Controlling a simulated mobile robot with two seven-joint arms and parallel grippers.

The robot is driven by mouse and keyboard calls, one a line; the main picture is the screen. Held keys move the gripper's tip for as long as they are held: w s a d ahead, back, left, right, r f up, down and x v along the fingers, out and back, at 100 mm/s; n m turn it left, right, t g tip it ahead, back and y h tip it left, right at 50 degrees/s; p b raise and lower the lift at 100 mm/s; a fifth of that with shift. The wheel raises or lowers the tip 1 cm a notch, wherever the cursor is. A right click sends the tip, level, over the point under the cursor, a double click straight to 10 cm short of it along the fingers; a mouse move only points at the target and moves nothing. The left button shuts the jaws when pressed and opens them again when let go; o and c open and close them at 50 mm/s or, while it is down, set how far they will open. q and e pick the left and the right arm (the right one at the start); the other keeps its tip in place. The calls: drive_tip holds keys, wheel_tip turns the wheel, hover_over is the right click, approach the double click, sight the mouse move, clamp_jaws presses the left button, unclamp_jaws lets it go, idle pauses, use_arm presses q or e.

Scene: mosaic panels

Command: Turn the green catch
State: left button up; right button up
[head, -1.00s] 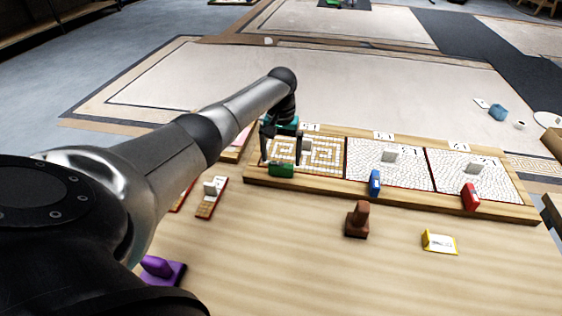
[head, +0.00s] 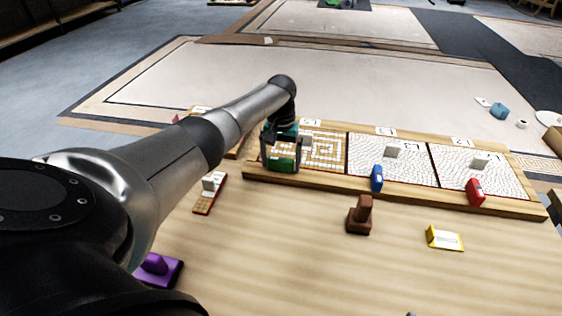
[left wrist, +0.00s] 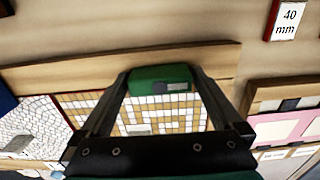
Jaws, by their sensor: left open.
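The green catch (head: 283,164) sits on the front rail of the wooden frame (head: 330,182), in front of the left panel (head: 325,148) with its tan and white mosaic. My left gripper (head: 281,151) is down at this catch, with its fingers on either side of it. In the left wrist view the green catch (left wrist: 160,77) lies between the two fingertips of the open gripper (left wrist: 162,85). I cannot tell whether either finger touches it. The catch lies lengthwise along the rail. My right gripper is not in view.
A blue catch (head: 377,178) and a red catch (head: 475,192) sit farther right on the rail. A brown handled block (head: 360,215), a yellow-edged card (head: 444,238) and a purple piece (head: 157,270) are on the table. The table's front middle is mostly clear.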

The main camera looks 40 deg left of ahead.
use_arm(q)
drive_tip(key=shift+c, duration=0.4)
drive_tip(key=c, duration=1)
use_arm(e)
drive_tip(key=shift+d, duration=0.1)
